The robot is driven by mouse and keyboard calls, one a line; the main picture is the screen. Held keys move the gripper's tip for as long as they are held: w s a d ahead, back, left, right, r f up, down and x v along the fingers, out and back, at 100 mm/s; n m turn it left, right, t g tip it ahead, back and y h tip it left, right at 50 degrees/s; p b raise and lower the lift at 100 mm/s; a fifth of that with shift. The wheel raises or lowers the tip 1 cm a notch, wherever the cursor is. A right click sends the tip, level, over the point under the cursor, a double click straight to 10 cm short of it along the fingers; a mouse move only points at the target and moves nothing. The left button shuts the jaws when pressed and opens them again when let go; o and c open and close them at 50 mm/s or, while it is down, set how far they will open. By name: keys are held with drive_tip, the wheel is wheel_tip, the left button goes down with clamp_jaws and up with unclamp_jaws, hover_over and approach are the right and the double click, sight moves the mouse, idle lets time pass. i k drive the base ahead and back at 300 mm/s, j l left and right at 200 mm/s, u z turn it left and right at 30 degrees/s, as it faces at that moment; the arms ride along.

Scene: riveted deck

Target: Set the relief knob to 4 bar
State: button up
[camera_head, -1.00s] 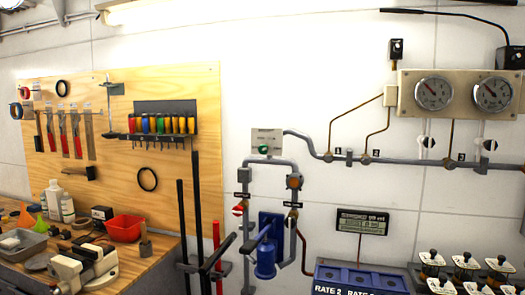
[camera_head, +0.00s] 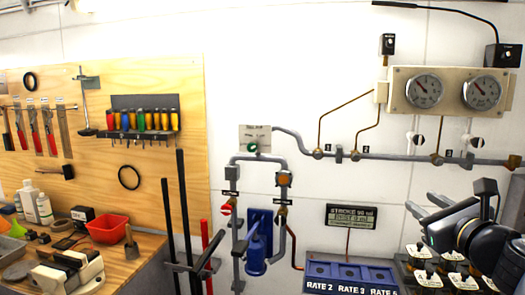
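The likely relief knob is a small green knob (camera_head: 253,147) on a pale lettered plate (camera_head: 246,133), above the grey pipe loop on the wall. The plate's lettering is too small to read surely, and the knob's setting cannot be read. My gripper (camera_head: 421,203) is at the lower right, well to the right of the knob. Its two grey fingers stand apart with nothing visible between them. Two round dial gauges, the left one (camera_head: 424,91) and the right one (camera_head: 482,93), sit on a beige panel (camera_head: 452,92); their scales are too small to read.
A blue hand pump (camera_head: 256,250) stands below the knob, with a red-handled valve (camera_head: 226,209) beside it. A display (camera_head: 351,217) reads about "STROKE 90 ml". A blue rate tray (camera_head: 350,275) is below. A workbench (camera_head: 130,268) with a vise stands left.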

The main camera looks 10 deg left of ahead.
sight(252, 147)
drive_tip(key=i+j+z, duration=0.1)
drive_tip(key=j, duration=0.55)
drive_tip(key=i+j+z, duration=0.1)
drive_tip(key=i+j, duration=0.15)
drive_tip(key=j, duration=0.4)
drive_tip(key=i+j+z, duration=0.15)
drive_tip(key=j, duration=0.5)
drive_tip(key=i+j+z, duration=0.1)
drive_tip(key=j, duration=0.55)
drive_tip(key=j+z, duration=0.1)
drive_tip(key=j, duration=0.55)
drive_tip(key=i, duration=0.05)
